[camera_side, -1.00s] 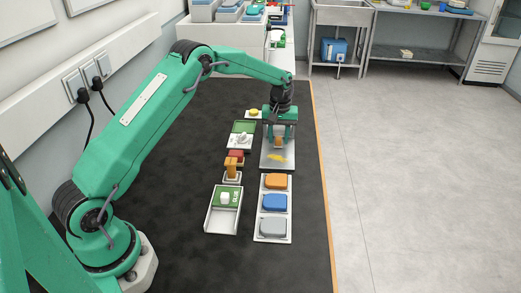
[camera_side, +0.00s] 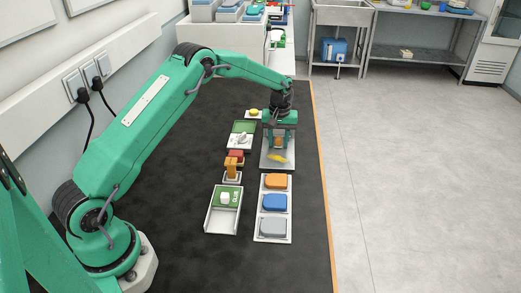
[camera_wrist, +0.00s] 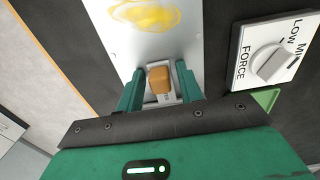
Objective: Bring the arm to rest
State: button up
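My gripper (camera_side: 279,140) is over the light metal plate (camera_side: 270,165) at the far end of the right row. In the wrist view its two green fingers (camera_wrist: 160,88) stand apart, on either side of an orange-brown block (camera_wrist: 160,80) with a pale base. A narrow gap shows beside the block, so the gripper looks open around it. A yellow smear (camera_wrist: 145,14) lies on the plate, and it also shows in the side view (camera_side: 278,158).
A tray (camera_side: 257,238) holds orange, blue and grey pads. Left of it are a white tray with a green glue label (camera_side: 211,221), an orange-and-red piece (camera_side: 234,163), a force dial (camera_side: 241,140) and a yellow button (camera_side: 254,112). The black mat is clear at left.

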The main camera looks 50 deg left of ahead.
aim_at(277, 163)
jog(key=shift+r, duration=0.1)
dwell(0.3)
jog(key=c, duration=0.6)
jog(key=shift+o, duration=0.2)
jog(key=shift+s, duration=0.1)
jog(key=shift+s+d, duration=2.95)
jog(key=shift+d, duration=0.15)
jog(key=o, duration=0.6)
jog(key=shift+c, duration=0.2)
jog(key=shift+r, duration=0.1)
notch_tip(277, 163, up, 7)
